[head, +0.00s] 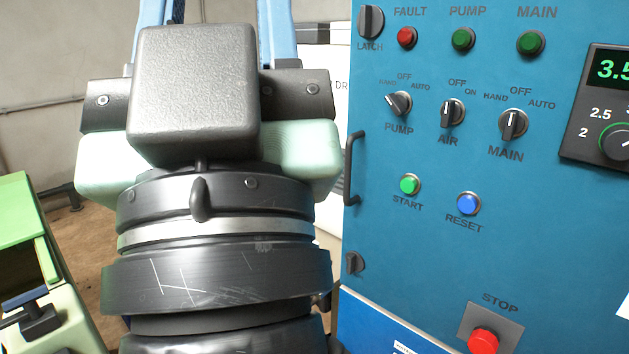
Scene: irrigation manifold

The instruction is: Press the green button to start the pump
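The green START button (410,184) is on the blue control panel (550,220), left of the blue RESET button (468,203). My gripper (220,12) is at the left, seen from behind, pointing up in the picture and beside the panel. Its two blue fingers stand wide apart with only the wall visible between them; their tips are cut off by the top edge. Nothing covers the START button, and my gripper appears apart from it.
A red STOP button (483,341) is low on the panel. Selector switches (452,112), lamps (463,39) and a dark door handle (352,168) sit around START. A dial unit (597,110) is at the right. A green machine (38,240) stands at the lower left.

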